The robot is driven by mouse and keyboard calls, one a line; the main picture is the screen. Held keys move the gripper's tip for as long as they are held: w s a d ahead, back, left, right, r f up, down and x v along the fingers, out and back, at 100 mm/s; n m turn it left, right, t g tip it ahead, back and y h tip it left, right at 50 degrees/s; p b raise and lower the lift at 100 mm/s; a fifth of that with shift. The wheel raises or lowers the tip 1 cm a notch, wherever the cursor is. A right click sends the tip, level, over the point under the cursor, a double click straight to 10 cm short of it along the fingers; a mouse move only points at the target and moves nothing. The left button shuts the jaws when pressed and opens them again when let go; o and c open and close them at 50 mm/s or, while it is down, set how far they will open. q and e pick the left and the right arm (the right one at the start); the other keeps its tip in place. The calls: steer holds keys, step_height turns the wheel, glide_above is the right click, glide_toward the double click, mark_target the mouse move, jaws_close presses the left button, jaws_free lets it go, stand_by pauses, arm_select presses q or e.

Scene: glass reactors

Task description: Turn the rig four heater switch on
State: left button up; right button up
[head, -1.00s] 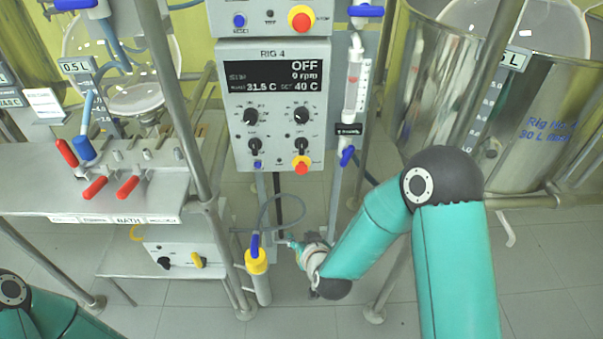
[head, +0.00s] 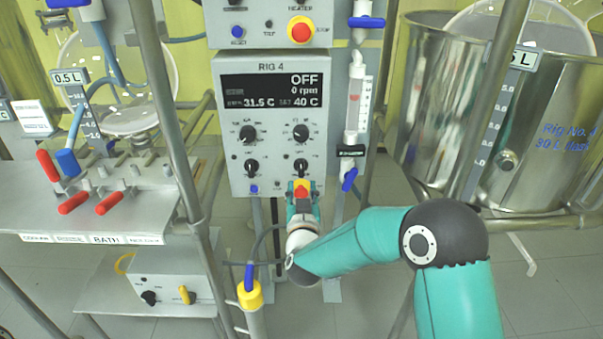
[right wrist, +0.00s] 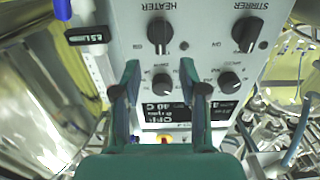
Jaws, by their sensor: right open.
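The RIG 4 control box (head: 240,70) shows OFF, 0 rpm, 31.5 C and set 40 C. Its heater switch (head: 301,167) is the lower right black knob; it also shows under the HEATER label in the right wrist view (right wrist: 159,32), where the box appears upside down. My right gripper (head: 303,190) is in front of the box's lower edge, just below the knob in the head view. In the right wrist view its open, empty fingers (right wrist: 159,75) point at the panel, apart from the switch. My left gripper is out of view.
A red and yellow stop button (head: 302,186) lies below the heater switch, close to my right fingers. The stirrer switch (head: 252,167) is to the left. A blue-handled valve (head: 349,179) and glass tube stand right of the box. A steel vessel (head: 540,140) is at right.

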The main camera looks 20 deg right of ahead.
mark_target(301, 170)
steer(key=x, duration=0.8)
steer(key=shift+f, duration=0.1)
jaws_close()
